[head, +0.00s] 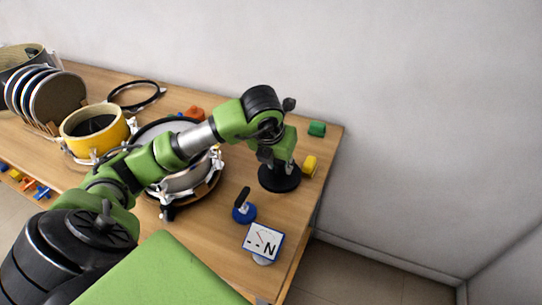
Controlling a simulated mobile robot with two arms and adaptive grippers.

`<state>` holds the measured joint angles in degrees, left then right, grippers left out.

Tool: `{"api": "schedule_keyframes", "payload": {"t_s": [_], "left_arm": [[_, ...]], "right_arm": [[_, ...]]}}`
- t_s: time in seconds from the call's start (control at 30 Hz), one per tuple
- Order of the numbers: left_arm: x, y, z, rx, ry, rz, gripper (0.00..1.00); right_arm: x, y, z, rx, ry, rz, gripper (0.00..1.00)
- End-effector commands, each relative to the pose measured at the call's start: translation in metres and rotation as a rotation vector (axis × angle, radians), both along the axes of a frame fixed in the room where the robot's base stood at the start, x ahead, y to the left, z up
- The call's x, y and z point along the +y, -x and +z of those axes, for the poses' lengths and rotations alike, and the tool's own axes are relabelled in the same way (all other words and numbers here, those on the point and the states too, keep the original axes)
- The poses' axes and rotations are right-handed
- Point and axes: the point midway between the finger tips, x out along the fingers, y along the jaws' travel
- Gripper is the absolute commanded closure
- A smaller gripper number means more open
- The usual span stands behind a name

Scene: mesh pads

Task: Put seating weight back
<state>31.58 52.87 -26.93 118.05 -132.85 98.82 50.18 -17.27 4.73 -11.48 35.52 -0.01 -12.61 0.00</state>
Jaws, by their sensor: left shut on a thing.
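A black round weight (279,181), which looks like the seating weight, is at the right part of the wooden table. My left gripper (279,160) points down over it and is shut on its upper part, which the fingers mostly hide. I cannot tell whether the weight's underside touches the table. My left arm reaches across the table from the lower left and partly covers a drum-like round frame with metal clamps (187,181). My right gripper is not in view.
A blue-based tool with a black handle (243,211) and a gauge marked N (263,241) stand nearer the front. A yellow block (310,165) and green block (317,129) lie near the right edge. A yellow drum (94,138) and racked discs (58,98) are left.

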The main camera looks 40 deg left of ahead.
Motion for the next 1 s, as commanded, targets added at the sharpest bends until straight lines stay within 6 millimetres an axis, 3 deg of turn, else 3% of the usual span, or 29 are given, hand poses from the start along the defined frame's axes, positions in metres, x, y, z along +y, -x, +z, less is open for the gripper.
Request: {"api": "schedule_keyframes", "payload": {"t_s": [0.23,0.6,0.97,1.0], "left_arm": [[-0.001,-0.012,-0.004,-0.015,0.003,0.002,1.00],[-0.002,-0.016,-0.039,-0.015,0.001,0.000,1.00],[-0.002,-0.017,-0.042,-0.016,0.001,0.000,1.00],[-0.002,-0.013,-0.048,-0.001,0.001,0.000,0.69]], "right_arm": [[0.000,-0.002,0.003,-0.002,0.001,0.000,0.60],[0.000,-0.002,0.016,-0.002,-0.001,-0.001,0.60],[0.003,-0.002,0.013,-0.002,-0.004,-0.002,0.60],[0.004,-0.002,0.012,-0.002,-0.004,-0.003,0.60]]}}
